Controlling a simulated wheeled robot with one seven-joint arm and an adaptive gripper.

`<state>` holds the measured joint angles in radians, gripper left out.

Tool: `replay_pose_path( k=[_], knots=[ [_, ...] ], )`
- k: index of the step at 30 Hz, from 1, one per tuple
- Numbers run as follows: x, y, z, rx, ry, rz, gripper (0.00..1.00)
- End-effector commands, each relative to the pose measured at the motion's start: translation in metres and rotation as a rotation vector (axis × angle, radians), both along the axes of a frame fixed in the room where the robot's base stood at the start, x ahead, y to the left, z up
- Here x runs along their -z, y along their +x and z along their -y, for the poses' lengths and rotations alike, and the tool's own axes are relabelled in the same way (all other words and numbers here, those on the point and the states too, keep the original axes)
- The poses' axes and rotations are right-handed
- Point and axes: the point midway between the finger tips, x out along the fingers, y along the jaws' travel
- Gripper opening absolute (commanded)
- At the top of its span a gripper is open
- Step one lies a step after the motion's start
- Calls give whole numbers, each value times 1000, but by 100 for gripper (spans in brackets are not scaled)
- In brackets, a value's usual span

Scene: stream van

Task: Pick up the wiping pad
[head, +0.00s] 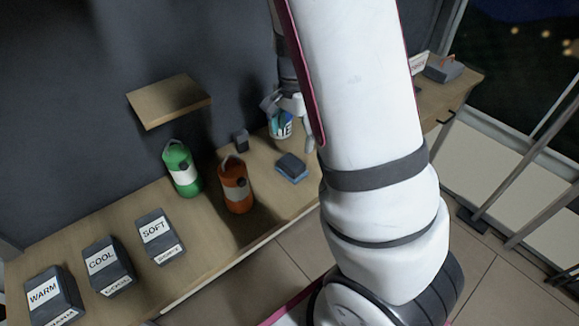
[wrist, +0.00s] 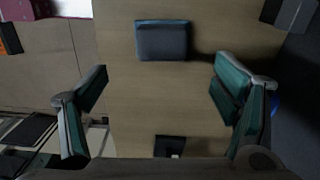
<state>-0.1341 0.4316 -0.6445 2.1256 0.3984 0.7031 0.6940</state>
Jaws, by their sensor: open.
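The wiping pad (head: 291,167) is a dark grey block with a blue underside. It lies flat on the wooden counter, right of the orange bottle. In the wrist view the pad (wrist: 163,42) lies near the top, beyond my fingertips and roughly centred between them. My gripper (wrist: 160,92) is open and empty, with its two green-padded fingers wide apart over bare counter. In the head view my white arm covers part of the counter and hides most of the gripper.
An orange bottle (head: 236,186) and a green bottle (head: 182,168) stand left of the pad. A cup of pens or tools (head: 281,126) stands behind it. Blocks labelled SOFT (head: 156,236), COOL (head: 108,266) and WARM (head: 52,294) line the left counter. A wooden shelf (head: 168,100) juts from the wall.

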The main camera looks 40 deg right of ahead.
Motion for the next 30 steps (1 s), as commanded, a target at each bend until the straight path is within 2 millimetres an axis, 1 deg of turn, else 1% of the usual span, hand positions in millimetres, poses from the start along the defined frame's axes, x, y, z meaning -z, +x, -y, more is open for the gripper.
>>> replay_pose_path(
  k=[1,6,14,21,24,27,30],
  knots=[
    [12,-1,0,1,0,-5,82],
    [37,-1,0,0,1,-3,82],
    [53,-1,-1,-2,1,-2,82],
    [84,1,-2,-1,1,-3,82],
    [93,2,-2,-2,0,-1,82],
    [98,2,-2,-2,1,0,82],
    [98,2,-2,-2,1,0,82]
  ],
)
